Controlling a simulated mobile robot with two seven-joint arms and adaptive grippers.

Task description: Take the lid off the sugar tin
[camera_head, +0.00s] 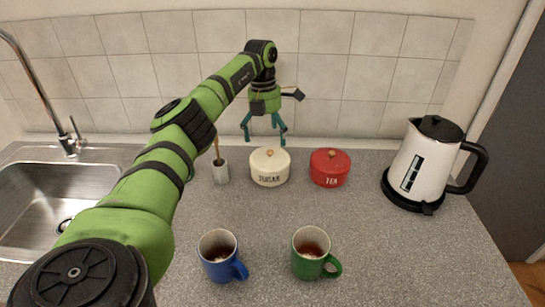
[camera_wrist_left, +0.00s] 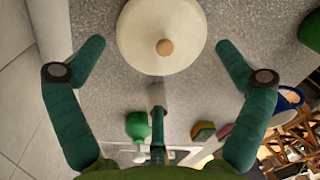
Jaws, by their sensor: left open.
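The sugar tin (camera_head: 269,170) is a round cream tin marked SUGAR, standing upright on the counter with its cream lid (camera_head: 268,157) on. The lid has a small wooden knob, which shows in the wrist view (camera_wrist_left: 164,47). My left gripper (camera_head: 265,139) is open and empty, with its teal fingers pointing down above and just behind the tin. In the left wrist view the lid (camera_wrist_left: 145,30) lies ahead, between the spread fingers (camera_wrist_left: 162,50), apart from both. My right gripper is not in view.
A red TEA tin (camera_head: 330,168) stands close right of the sugar tin; a grey utensil cup (camera_head: 220,172) stands left. A white kettle (camera_head: 420,168) is at right. Blue (camera_head: 219,260) and green (camera_head: 308,258) mugs stand in front. The tiled wall (camera_head: 345,75) is behind; counter between is clear.

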